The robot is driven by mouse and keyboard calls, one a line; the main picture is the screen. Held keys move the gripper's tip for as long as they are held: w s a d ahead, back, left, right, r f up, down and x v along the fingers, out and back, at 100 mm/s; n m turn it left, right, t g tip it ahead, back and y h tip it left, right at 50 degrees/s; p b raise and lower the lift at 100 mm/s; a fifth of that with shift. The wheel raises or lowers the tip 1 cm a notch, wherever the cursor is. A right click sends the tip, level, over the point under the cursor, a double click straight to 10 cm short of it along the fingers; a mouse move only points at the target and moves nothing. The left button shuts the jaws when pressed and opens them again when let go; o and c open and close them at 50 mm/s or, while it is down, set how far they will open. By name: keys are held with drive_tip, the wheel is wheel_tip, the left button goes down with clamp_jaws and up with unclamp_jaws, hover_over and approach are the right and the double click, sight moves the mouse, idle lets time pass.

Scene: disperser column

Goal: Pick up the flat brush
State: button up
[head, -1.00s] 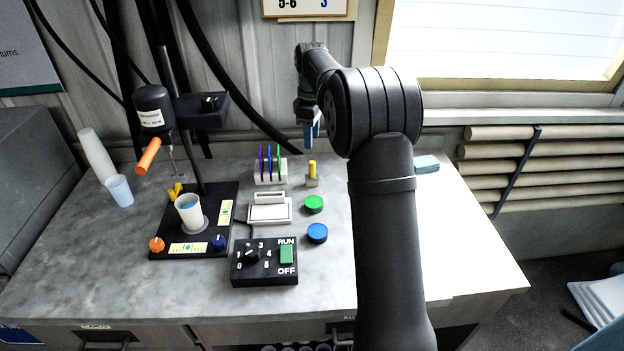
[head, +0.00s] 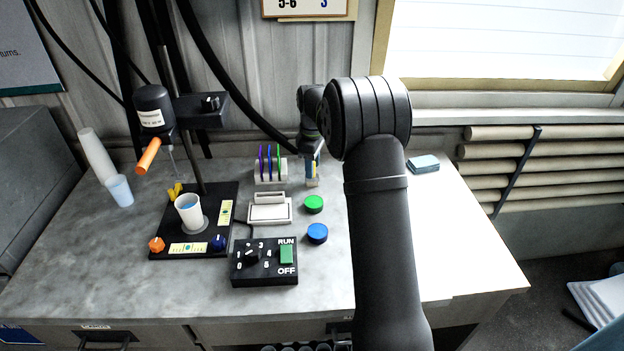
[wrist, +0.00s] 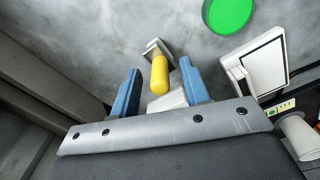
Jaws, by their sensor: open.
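The flat brush (wrist: 160,76) shows its yellow handle, standing upright in a small pale holder (wrist: 155,47). In the head view the holder (head: 312,183) sits on the bench right of the rack of coloured pieces, and the yellow handle (head: 313,170) is partly covered by my finger. My gripper (wrist: 162,88) is open, with one blue finger on each side of the yellow handle. The brush's lower end is hidden in the holder.
The rack (head: 270,178) with purple, blue and green pieces stands just left. A small scale (head: 270,212), green lid (head: 314,204), blue lid (head: 317,233) and black control box (head: 265,262) lie nearer.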

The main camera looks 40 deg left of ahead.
clamp_jaws()
wheel_tip(320, 180, up, 10)
drive_tip(key=shift+r, duration=0.1)
idle(0.5)
